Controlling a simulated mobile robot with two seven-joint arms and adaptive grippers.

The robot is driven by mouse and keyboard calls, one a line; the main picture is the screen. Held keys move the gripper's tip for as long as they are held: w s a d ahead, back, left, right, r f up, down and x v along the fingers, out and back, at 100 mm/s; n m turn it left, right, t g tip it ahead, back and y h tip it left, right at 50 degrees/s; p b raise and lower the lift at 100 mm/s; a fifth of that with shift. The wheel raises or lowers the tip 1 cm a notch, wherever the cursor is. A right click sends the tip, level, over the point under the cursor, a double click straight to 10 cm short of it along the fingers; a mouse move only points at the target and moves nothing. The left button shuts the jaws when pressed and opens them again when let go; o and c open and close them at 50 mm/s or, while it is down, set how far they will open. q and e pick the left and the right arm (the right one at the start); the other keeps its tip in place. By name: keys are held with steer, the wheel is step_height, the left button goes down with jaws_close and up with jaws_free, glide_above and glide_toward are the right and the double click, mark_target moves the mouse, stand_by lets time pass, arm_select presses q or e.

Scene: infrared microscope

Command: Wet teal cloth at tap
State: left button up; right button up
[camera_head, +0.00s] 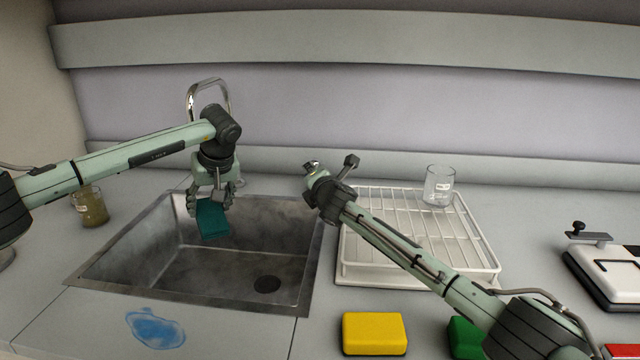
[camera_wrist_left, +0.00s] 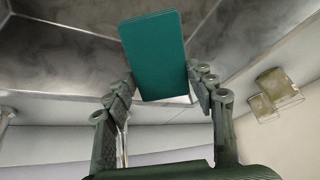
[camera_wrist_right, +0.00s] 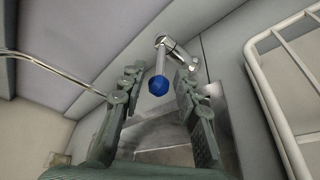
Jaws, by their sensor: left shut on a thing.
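A teal cloth (camera_head: 212,220), a flat block, hangs over the sink basin (camera_head: 160,262). My left gripper (camera_head: 211,196) is shut on its upper end. The left wrist view shows the cloth (camera_wrist_left: 155,58) between the fingers. The chrome tap's arched spout (camera_head: 208,86) rises behind my left wrist, which hides its lower part. No water shows. My right gripper (camera_head: 332,168) is open and empty behind the sink's right side. In the right wrist view, a lever with a blue knob (camera_wrist_right: 158,86) lies between the spread fingers, and I cannot tell if they touch it.
A white wire rack (camera_head: 485,255) with a beaker (camera_head: 438,187) stands right of the sink. A beaker of brownish liquid (camera_head: 92,208) is at the left. A blue spill (camera_head: 156,328) lies in front. Yellow (camera_head: 374,333), green (camera_head: 464,340) and red (camera_head: 622,350) blocks line the front edge.

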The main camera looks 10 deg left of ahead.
steer(key=v, duration=0.7)
steer(key=shift+s, duration=0.2)
arm_select(q)
steer(key=shift+d, duration=0.1)
arm_select(e)
steer(key=shift+r, duration=0.15)
arm_select(q)
steer(key=shift+s+d+r+p, duration=0.1)
steer(key=shift+s+d+p, duration=0.3)
steer(key=shift+s+d, duration=1.3)
steer(key=shift+d, duration=0.35)
steer(key=shift+s+d, duration=0.75)
steer(key=shift+d, duration=0.3)
arm_select(e)
steer(key=shift+r, duration=0.4)
arm_select(q)
steer(key=s+d+r, duration=0.3)
steer(key=d+r, duration=0.1)
steer(key=shift+f, duration=0.1)
